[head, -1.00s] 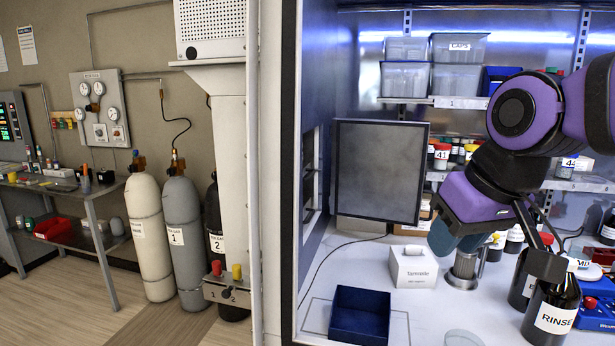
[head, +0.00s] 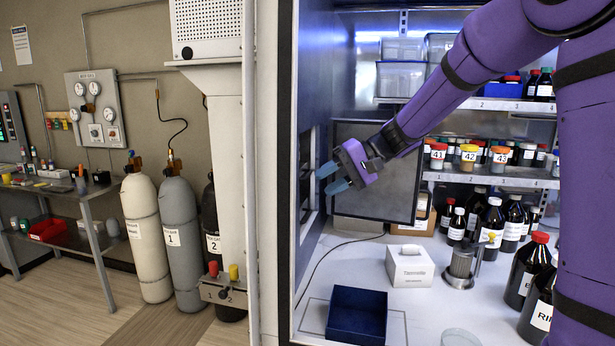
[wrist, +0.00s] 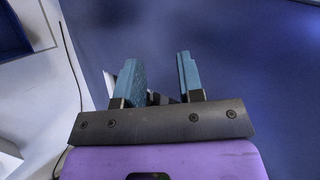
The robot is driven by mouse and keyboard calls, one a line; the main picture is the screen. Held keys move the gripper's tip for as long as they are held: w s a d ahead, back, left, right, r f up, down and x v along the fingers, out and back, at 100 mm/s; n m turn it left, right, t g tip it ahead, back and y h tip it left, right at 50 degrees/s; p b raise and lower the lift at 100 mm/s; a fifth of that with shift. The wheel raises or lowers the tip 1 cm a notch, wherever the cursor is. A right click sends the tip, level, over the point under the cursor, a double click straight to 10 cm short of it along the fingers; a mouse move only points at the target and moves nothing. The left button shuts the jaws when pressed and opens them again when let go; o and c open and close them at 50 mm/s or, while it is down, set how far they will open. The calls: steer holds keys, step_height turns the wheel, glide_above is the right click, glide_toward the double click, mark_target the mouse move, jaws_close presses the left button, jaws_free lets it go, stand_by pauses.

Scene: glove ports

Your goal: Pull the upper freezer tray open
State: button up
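My gripper (head: 331,178) has two teal fingers held apart and is empty. It points left toward the blue left wall of the enclosure. A dark framed recess (head: 308,172) in that wall, seen edge-on, may be the freezer; I cannot make out its upper tray clearly. In the wrist view my open gripper (wrist: 158,82) faces a plain blue surface (wrist: 240,60). A small dark and white part shows low between the fingers, too small to identify. I cannot tell any contact with the wall.
A dark upright panel (head: 376,195) stands behind my gripper. Below are a blue open bin (head: 357,335) and a white box (head: 409,266), with a metal cup (head: 460,268) beside it. Dark bottles (head: 527,265) crowd the right.

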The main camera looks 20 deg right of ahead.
steer(key=w+d+f+m+t+y, duration=0.1)
steer(key=w+d+f+t+y, duration=0.1)
steer(key=w, duration=0.4)
steer(key=w+d+f+m+t+y, duration=0.1)
steer(key=w+d+f+y, duration=0.15)
steer(key=w, duration=0.35)
steer(key=m+t+y, duration=0.1)
steer(key=m+t, duration=0.1)
steer(key=t, duration=0.3)
glide_toward(307, 175)
steer(key=x, duration=0.3)
steer(key=w+x, duration=0.1)
steer(key=x, duration=0.6)
steer(key=shift+w+d+f, duration=0.25)
steer(key=shift+w+d, duration=0.05)
steer(key=shift+w, duration=0.05)
steer(key=shift+c, duration=0.5)
jaws_close()
